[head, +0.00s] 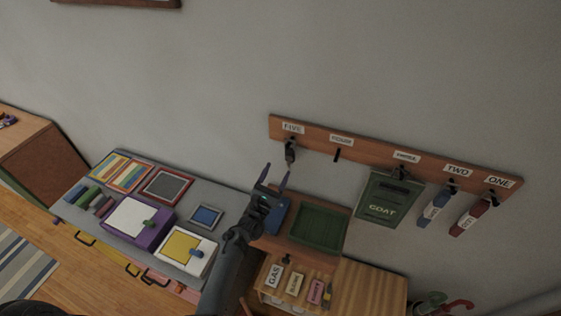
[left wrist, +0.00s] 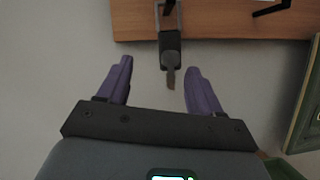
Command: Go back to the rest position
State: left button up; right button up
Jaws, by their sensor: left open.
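My left gripper (head: 276,172) is raised in front of the wall, just below the hook rack, with its two fingers apart. In the left wrist view the purple fingers of the open left gripper (left wrist: 159,68) have nothing held between them. A dark key-like item (head: 290,151) hangs from the hook under the label FIVE. In the left wrist view this hanging item (left wrist: 170,52) has its lower end between the fingertips in the picture; I cannot tell the depth gap. My right gripper is not in view.
The wooden hook rack (head: 355,150) also holds a green GOAT board (head: 390,205), a blue tag (head: 436,206) and a red tag (head: 470,216). Below are a green tray (head: 318,228) and a grey table (head: 135,170) with coloured boxes. The wall above the rack is clear.

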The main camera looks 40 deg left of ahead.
pick_arm(q)
jog(key=s+d+f+m+g+h+p, duration=0.1)
jog(key=s+f+m+h, duration=0.1)
jog(key=s+f, duration=0.3)
jog(key=s+d+f+m+h+p, duration=0.1)
jog(key=s+f+m, duration=0.1)
jog(key=s, duration=0.5)
jog(key=s+d+r+m+g+h, duration=0.1)
jog(key=s+d+m+g+h, duration=0.25)
jog(key=d+m, duration=0.5)
jog(key=s+d+r+m+g+h, duration=0.1)
jog(key=s+d+m+g+h, duration=0.1)
jog(key=s+d+m+g, duration=0.6)
jog(key=s+r+m+g+y, duration=0.1)
jog(key=s+r+m+g, duration=0.1)
jog(key=s+m, duration=0.3)
jog(key=s+r+m+g+y, duration=0.2)
jog(key=s+m+g, duration=0.1)
jog(key=m, duration=0.9)
jog(key=shift+s+d+r+m+g+p, duration=0.25)
jog(key=shift+s+d+m+g+p, duration=0.1)
jog(key=shift+s, duration=0.55)
